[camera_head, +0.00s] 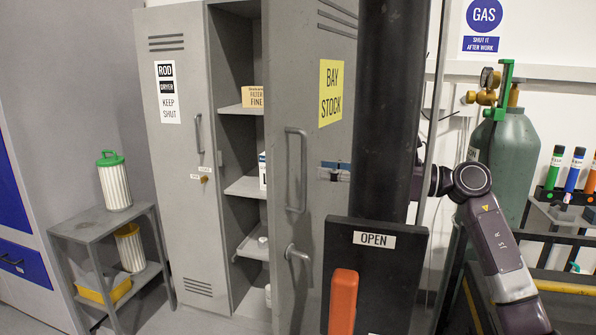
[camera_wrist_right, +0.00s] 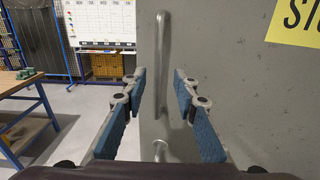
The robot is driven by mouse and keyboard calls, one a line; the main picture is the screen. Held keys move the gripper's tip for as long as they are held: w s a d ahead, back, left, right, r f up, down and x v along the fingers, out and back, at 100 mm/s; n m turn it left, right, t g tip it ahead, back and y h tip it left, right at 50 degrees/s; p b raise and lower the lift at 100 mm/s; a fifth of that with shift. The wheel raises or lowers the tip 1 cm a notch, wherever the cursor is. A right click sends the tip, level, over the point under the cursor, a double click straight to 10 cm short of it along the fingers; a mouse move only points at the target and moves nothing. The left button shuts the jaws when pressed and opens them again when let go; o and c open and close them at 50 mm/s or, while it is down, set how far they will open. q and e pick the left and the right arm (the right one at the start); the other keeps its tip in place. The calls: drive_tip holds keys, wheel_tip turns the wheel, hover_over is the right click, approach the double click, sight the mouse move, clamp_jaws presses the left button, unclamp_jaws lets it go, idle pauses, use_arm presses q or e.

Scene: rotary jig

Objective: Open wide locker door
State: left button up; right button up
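The wide locker door (camera_head: 285,110), grey with a yellow BAY STOCK label (camera_head: 330,92), stands ajar, and shelves show past its left edge. It has a long vertical bar handle (camera_head: 296,170) and a small lever (camera_head: 297,254) below. My right gripper (camera_head: 335,171) is in front of this door, partly hidden by a dark upright. In the right wrist view my right gripper (camera_wrist_right: 160,76) is open, its blue-padded fingers apart. The bar handle (camera_wrist_right: 160,45) appears between and beyond them; I cannot tell whether they touch it. My left gripper is not in view.
The narrow ROD DRYER door (camera_head: 180,240) is left of the opening. A black board (camera_head: 375,270) marked OPEN with an orange grip (camera_head: 343,300) stands in front, at right. A green gas cylinder (camera_head: 510,150) is farther right. A small cart (camera_head: 85,225) stands left.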

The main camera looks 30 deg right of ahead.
drive_tip(key=p+x, duration=0.3)
drive_tip(key=x, duration=0.3)
drive_tip(key=shift+a+r, duration=0.15)
drive_tip(key=shift+r, duration=0.05)
drive_tip(key=shift+s, duration=0.1)
drive_tip(key=c, duration=0.7)
clamp_jaws()
drive_tip(key=shift+f, duration=0.1)
